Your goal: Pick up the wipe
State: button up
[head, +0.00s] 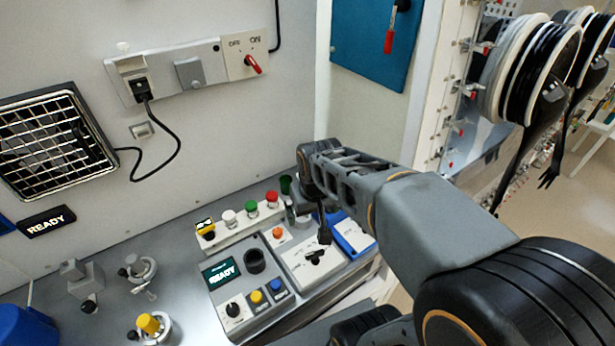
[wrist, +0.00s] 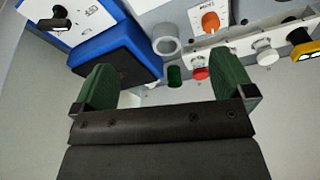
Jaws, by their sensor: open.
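My gripper (wrist: 166,80) is open in the wrist view, with its two green fingers spread apart and nothing clearly held between them. In the head view my arm reaches over the back right of the bench, and the fingers are mostly hidden by the wrist. A small pale patch (wrist: 129,98) shows beside the left finger, low over the grey surface. It is partly hidden by the gripper, and I cannot tell whether it is the wipe. No other wipe can be made out in either view.
A blue block (wrist: 117,54), a grey round tube (wrist: 166,39) and a small dark green cylinder (wrist: 175,75) are close beyond the fingers. A red button (head: 272,198) and an orange knob (head: 278,233) are nearby. The wall stands behind; fittings (head: 150,325) crowd the left.

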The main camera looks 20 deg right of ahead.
jog(key=w+d+f+m, duration=0.1)
jog(key=w+d+m, duration=0.2)
jog(key=w, duration=0.5)
jog(key=w+d+f+m+g, duration=0.1)
jog(key=w+d+f+m, duration=0.1)
jog(key=w, duration=0.6)
jog(key=w+d+f+m+g, duration=0.1)
jog(key=w+d+m, duration=0.3)
jog(key=w, duration=0.4)
jog(key=shift+w+d+f+m, duration=0.3)
jog(key=shift+d+f, duration=0.1)
jog(key=shift+f, duration=0.1)
jog(key=shift+w+d+r+m, duration=0.15)
jog(key=shift+w+r+m, duration=0.05)
jog(key=shift+w+m, duration=0.2)
jog(key=shift+w+d+r+m, duration=0.2)
jog(key=shift+w+m, duration=0.1)
jog(key=shift+w, duration=0.15)
jog(key=f+m, duration=0.2)
jog(key=f, duration=0.1)
jog(key=f+m, duration=0.1)
jog(key=m, duration=0.1)
jog(key=shift+w+f+p, duration=0.3)
jog(key=shift+p, duration=0.05)
jog(key=shift+a+f+p, duration=0.1)
jog(key=shift+f+p, duration=0.7)
jog(key=shift+f, duration=1.95)
